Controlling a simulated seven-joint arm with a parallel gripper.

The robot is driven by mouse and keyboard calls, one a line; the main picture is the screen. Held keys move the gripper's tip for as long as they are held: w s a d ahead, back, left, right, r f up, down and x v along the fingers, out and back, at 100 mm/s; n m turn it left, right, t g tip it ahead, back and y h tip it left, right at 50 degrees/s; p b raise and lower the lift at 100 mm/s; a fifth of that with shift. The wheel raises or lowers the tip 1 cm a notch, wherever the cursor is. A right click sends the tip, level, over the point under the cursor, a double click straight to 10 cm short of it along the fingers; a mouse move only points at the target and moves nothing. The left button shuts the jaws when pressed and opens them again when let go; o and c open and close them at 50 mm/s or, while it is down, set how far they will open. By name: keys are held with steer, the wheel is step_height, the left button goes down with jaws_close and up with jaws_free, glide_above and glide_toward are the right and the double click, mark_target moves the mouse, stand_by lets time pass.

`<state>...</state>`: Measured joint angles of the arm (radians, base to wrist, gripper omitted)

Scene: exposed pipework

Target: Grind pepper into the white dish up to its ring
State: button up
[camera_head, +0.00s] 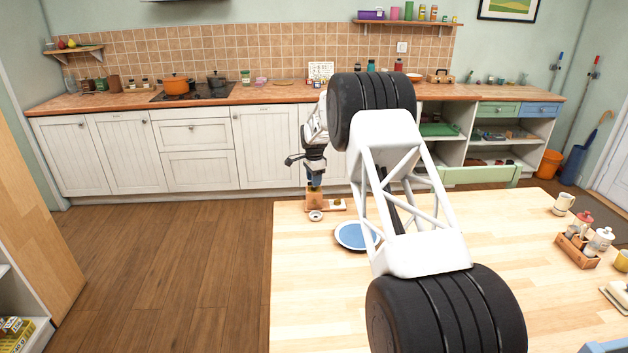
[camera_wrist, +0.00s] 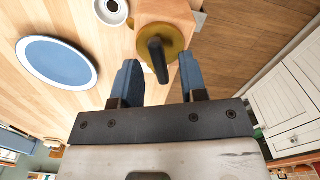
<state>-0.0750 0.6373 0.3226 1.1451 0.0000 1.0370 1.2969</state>
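A wooden pepper mill (camera_head: 314,201) stands near the table's far left edge. The wrist view shows its brass-coloured dome (camera_wrist: 148,38) and dark crank handle (camera_wrist: 156,58). My gripper (camera_wrist: 158,62) is open above the mill, with its blue fingers on either side of the handle and a visible gap to each. Whether either finger touches the mill is not clear. The small white dish (camera_head: 316,216) stands just in front of the mill and also shows at the top of the wrist view (camera_wrist: 98,10). Its ring and any pepper inside are too small to tell.
A blue plate (camera_head: 354,236) lies right of the dish. A wooden caddy (camera_head: 577,250) and a cup (camera_head: 563,204) stand at the table's right. My arm hides part of the table; its front left is clear.

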steer(key=shift+r, duration=3.75)
steer(key=s+d+r+n, duration=0.2)
steer(key=s+r, duration=0.6)
steer(key=s, duration=0.4)
steer(key=s+d+r+n+t, duration=0.1)
steer(key=s+d+r+n, duration=0.15)
steer(key=s+r, duration=0.7)
steer(key=s+d+r+n, duration=0.1)
steer(key=s+r+n, duration=0.35)
steer(key=s, duration=1.05)
steer(key=s+d+f+n, duration=0.1)
steer(key=s+f+n, duration=0.1)
steer(key=s, duration=1.8)
steer(key=s+d+f+n+t, duration=0.1)
steer(key=s+d+f+n, duration=0.1)
steer(key=s, duration=1.8)
steer(key=shift+s+f+n+t, duration=0.3)
steer(key=shift+f+n, duration=0.1)
steer(key=shift+f, duration=0.2)
steer(key=shift+w+r, duration=0.1)
steer(key=shift+w, duration=0.1)
